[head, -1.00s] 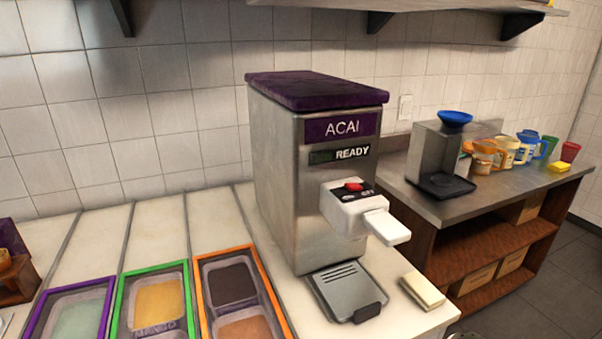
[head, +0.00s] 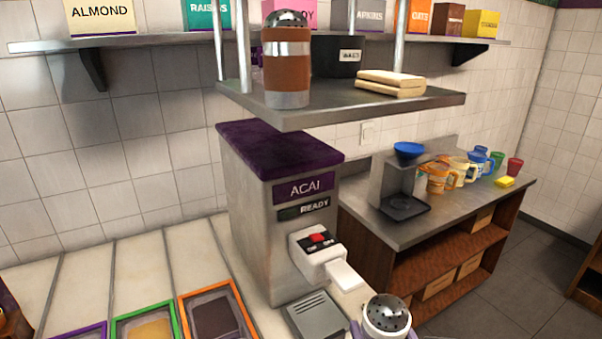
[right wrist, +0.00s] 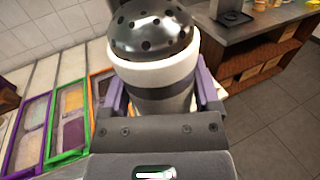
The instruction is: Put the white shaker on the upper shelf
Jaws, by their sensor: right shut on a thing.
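The white shaker (head: 387,315), with a domed, perforated metal lid, is at the bottom edge of the head view, in front of the acai machine. My right gripper (head: 384,332) is shut around its body; only bits of the purple fingers show there. In the right wrist view the shaker (right wrist: 152,72) stands between the purple fingers of the gripper (right wrist: 160,97), lid clear above them. The upper shelf (head: 340,108), a hanging metal one, is above the machine and well above the shaker. My left gripper is out of view.
On the hanging shelf stand a brown shaker (head: 286,65), a black tub (head: 337,56) and flat tan blocks (head: 390,84); its front middle is bare. Metal posts (head: 244,45) rise from it. The acai machine (head: 280,215) stands below. Boxes line the wall shelf (head: 150,41) behind.

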